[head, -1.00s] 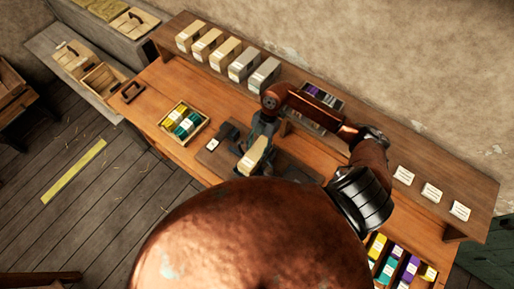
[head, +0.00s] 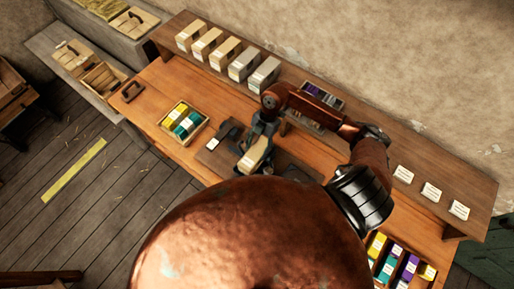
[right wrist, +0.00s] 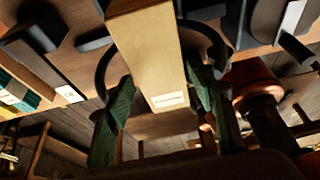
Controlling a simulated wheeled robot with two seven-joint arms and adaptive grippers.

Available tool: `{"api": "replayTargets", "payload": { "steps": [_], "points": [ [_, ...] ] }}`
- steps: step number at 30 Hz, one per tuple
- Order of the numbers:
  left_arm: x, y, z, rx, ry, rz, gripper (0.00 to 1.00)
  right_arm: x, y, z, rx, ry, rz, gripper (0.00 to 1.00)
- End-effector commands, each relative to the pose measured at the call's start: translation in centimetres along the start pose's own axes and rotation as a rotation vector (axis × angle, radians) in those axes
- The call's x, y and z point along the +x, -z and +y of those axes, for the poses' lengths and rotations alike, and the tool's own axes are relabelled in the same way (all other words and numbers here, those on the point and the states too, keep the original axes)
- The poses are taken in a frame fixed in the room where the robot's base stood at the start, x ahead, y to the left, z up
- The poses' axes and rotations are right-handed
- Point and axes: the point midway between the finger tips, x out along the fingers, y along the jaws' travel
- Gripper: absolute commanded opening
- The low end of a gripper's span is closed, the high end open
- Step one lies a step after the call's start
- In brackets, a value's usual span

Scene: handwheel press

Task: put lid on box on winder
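A tan box-shaped piece with a white label (head: 254,158) is at my right gripper (head: 260,143), over a dark device on the workbench, which may be the winder. In the right wrist view the tan piece (right wrist: 150,55) lies between the green-padded fingers of my right gripper (right wrist: 160,85), which seem closed on its sides. I cannot tell whether it is the lid alone or a lid over a box, nor whether it touches the device. My copper-coloured body hides part of the bench. My left gripper is out of view.
Several tan and grey labelled boxes (head: 228,53) stand on the raised shelf (head: 300,75) behind. A wooden tray of yellow and green pieces (head: 184,123) sits left on the bench. Another tray with coloured pieces (head: 400,262) is at lower right. White cards (head: 431,192) lie on the shelf's right.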

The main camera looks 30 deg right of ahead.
Motion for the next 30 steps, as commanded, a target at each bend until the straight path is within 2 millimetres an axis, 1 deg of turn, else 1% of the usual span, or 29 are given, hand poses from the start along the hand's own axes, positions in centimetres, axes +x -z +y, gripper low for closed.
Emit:
{"api": "replayTargets", "payload": {
  "steps": [1,5,13,17,20,27,30],
  "points": [
    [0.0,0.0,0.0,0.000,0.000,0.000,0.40,0.0,0.0,0.0,0.000,0.000,0.000,0.55],
    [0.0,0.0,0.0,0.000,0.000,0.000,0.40,0.0,0.0,0.0,0.000,0.000,0.000,0.64],
    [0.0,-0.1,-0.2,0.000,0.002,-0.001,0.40,-0.1,0.0,0.0,0.000,0.000,0.000,0.64],
    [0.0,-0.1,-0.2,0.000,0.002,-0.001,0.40,-0.9,-0.1,0.1,-0.001,-0.001,-0.002,0.64],
    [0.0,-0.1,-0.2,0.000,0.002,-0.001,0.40,-2.4,-0.1,0.1,-0.002,-0.002,-0.004,0.64],
    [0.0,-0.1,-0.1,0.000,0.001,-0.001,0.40,-7.5,-0.1,0.1,-0.001,-0.002,-0.004,0.64],
    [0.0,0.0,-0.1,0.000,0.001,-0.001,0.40,-9.3,-0.1,0.1,-0.001,-0.001,-0.004,0.64]
  ]
}}
